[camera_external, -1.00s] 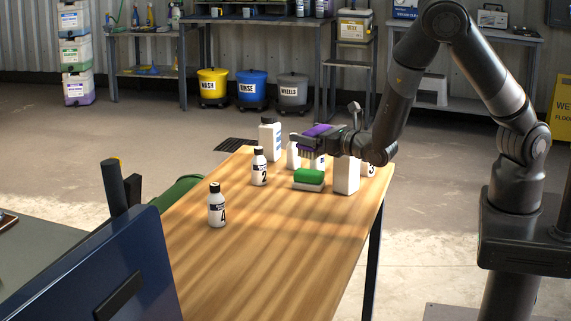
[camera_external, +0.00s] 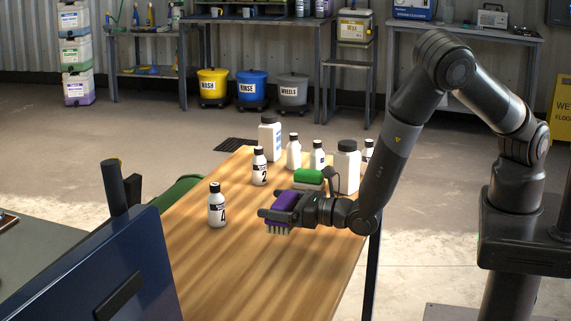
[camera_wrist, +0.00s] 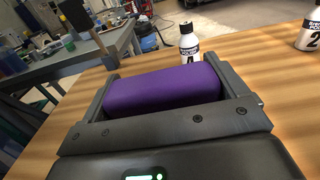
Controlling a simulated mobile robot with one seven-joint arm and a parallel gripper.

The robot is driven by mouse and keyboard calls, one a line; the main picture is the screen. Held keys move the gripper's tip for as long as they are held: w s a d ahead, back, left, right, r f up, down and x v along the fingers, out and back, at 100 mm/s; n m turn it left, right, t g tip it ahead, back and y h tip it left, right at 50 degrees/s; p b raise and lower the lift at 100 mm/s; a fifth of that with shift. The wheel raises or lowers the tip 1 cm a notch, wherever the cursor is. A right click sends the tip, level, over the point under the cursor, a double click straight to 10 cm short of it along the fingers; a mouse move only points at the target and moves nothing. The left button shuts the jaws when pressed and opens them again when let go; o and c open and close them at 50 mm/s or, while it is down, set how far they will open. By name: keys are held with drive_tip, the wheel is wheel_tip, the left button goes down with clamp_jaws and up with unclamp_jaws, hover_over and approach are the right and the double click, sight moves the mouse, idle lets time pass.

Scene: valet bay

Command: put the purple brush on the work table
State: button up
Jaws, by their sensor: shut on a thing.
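The purple brush (camera_external: 285,203) is held in my gripper (camera_external: 281,210), its pale bristles pointing down over the wooden work table (camera_external: 215,265). The gap between bristles and table top is too small to judge surely. In the wrist view the purple back of the brush (camera_wrist: 163,90) fills the space between the two fingers of my gripper (camera_wrist: 170,95). My gripper is shut on it.
A bottle marked 4 (camera_external: 217,207) stands left of the brush. A green-topped sponge block (camera_external: 308,178), a bottle marked 2 (camera_external: 259,168) and several white bottles stand toward the far end. The near table area is clear.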

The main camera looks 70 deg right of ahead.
drive_tip(key=a+f, duration=0.2)
drive_tip(key=a, duration=0.1)
drive_tip(key=shift+w+a+f, duration=0.2)
drive_tip(key=shift+a, duration=0.1)
drive_tip(key=shift+f, duration=1.9)
drive_tip(key=shift+f, duration=0.1)
drive_tip(key=o, duration=0.8)
drive_tip(key=shift+o, duration=0.2)
